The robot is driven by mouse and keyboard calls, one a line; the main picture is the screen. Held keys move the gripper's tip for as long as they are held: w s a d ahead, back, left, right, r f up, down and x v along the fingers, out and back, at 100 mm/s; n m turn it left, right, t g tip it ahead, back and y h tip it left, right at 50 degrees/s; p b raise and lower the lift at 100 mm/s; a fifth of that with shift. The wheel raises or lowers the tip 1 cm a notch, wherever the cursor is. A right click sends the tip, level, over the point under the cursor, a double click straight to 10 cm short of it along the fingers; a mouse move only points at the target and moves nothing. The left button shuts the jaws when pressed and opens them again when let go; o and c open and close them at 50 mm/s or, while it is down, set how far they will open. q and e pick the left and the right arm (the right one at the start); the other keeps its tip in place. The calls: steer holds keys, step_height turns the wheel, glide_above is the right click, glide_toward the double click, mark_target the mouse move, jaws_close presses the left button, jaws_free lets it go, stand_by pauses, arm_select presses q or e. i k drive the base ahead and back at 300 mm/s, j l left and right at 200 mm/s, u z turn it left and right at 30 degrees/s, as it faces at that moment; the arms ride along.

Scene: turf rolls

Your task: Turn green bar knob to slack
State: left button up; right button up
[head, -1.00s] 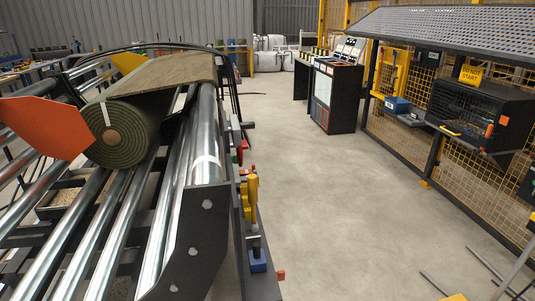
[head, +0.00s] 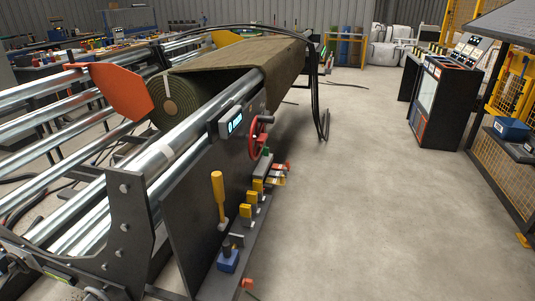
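A small green piece (head: 266,151) shows on the side of the roll machine, just below a red handwheel (head: 258,135). It is too small to tell for sure that it is the green bar knob or which way it points. A small lit display (head: 235,122) sits to the left of the handwheel on the dark side panel (head: 195,215). Neither of my grippers is in view.
A yellow-handled lever (head: 218,190), several yellow blocks and a blue block (head: 228,260) line the panel's lower ledge. A turf roll (head: 175,105) lies on the metal rollers. A control console (head: 445,100) stands at the right. The floor (head: 370,200) between is clear.

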mark_target(265, 152)
steer(key=i+u, duration=0.1)
steer(key=u, duration=0.85)
steer(key=i+l+u, duration=0.1)
steer(key=u, duration=0.35)
steer(key=i+l+u, duration=0.1)
steer(key=u, duration=0.35)
steer(key=l+u, duration=0.1)
steer(key=u, duration=0.4)
steer(key=l, duration=0.65)
steer(key=i+l, duration=0.15)
steer(key=l, duration=0.5)
